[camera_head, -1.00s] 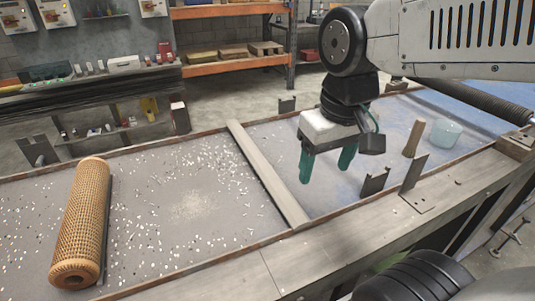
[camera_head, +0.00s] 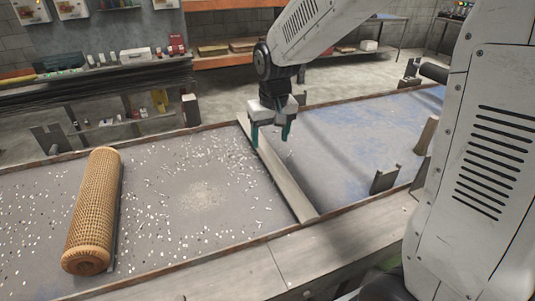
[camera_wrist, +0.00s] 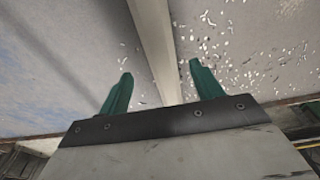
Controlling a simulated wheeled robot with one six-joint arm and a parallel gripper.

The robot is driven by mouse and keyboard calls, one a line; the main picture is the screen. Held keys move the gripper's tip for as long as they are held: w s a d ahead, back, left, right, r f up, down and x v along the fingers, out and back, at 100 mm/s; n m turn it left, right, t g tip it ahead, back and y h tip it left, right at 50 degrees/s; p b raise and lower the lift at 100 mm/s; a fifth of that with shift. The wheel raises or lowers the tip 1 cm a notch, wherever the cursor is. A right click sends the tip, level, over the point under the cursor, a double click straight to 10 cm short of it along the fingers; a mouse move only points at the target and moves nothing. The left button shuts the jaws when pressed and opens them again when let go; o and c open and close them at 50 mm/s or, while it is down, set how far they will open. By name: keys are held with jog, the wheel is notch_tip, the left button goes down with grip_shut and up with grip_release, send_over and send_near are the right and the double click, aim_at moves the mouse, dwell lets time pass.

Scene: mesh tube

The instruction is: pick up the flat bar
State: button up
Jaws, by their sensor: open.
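The flat bar (camera_head: 284,178) is a long, pale grey strip lying across the table between its two long edges. In the wrist view the bar (camera_wrist: 154,40) runs up the picture between the two green fingers. My gripper (camera_head: 271,138) is open and empty, above the far part of the bar. Its fingers also show in the wrist view (camera_wrist: 158,88), one on each side of the bar. I cannot tell the exact height of the fingertips over it. Part of the bar's far end is hidden behind the gripper.
A tan mesh tube (camera_head: 92,212) lies on the left section of the table among scattered white chips. A wooden handle (camera_head: 426,135) and a metal bracket (camera_head: 385,180) stand at the right. A low rim (camera_head: 180,259) edges the table. The bluish section (camera_head: 350,140) is mostly clear.

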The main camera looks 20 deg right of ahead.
aim_at(268, 151)
jog(key=f, duration=0.2)
jog(key=w+f, duration=0.1)
jog(key=f, duration=0.1)
jog(key=shift+a+f, duration=0.1)
jog(key=shift+f, duration=0.05)
grip_shut()
jog(key=shift+r, duration=0.2)
